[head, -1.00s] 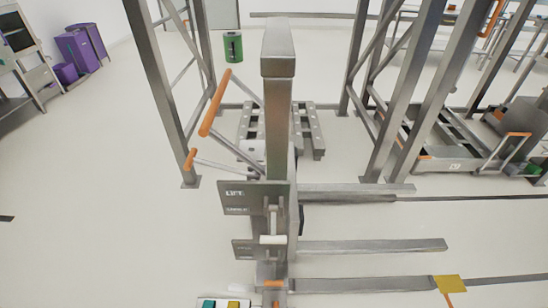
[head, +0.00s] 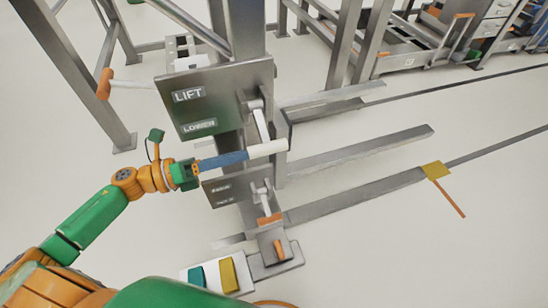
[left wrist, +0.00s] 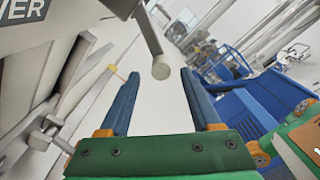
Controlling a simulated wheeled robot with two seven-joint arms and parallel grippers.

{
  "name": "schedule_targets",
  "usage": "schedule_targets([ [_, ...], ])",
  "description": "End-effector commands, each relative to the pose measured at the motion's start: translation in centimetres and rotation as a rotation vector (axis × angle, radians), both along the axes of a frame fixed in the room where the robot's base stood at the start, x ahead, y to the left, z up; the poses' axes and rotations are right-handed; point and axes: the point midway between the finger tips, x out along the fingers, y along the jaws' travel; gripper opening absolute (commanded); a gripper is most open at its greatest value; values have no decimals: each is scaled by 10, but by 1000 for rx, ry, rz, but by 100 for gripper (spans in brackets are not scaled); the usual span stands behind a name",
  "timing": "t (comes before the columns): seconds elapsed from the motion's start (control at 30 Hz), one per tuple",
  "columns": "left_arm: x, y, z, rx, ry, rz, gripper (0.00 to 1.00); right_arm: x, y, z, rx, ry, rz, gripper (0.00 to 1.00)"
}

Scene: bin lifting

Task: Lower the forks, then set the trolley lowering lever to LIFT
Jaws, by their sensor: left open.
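The lowering lever has a white cylindrical handle (head: 268,149) on a grey arm that slopes down from its pivot, beside a dark plate (head: 222,98) marked LIFT above LOWER. My left gripper (head: 246,156) is open in front of the handle's left end. In the left wrist view, the round end of the handle (left wrist: 161,68) shows between the blue fingertips (left wrist: 160,80), not gripped. Whether a finger touches it I cannot tell. The steel forks (head: 355,151) extend right, low over the floor; their exact height is unclear. My right gripper is not in view.
Below is a smaller plate (head: 222,188) and a second lever with an orange handle (head: 270,219). At the base are teal (head: 197,277) and yellow (head: 228,275) pedals. A rack post (head: 85,75) stands at left.

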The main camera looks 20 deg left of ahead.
Motion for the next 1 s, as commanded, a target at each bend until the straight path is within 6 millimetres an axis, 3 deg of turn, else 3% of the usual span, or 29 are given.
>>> schedule_targets([
  [0.3, 33, -48, 4, -5, -1, 1, 64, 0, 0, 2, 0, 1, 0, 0],
  [0.63, 38, -56, 2, -4, 3, 3, 64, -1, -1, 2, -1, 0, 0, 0],
  [0.87, 38, -55, 2, -4, 4, 3, 2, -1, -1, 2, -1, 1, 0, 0],
  [1.0, 38, -55, 2, -4, 4, 3, 0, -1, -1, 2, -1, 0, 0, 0],
])
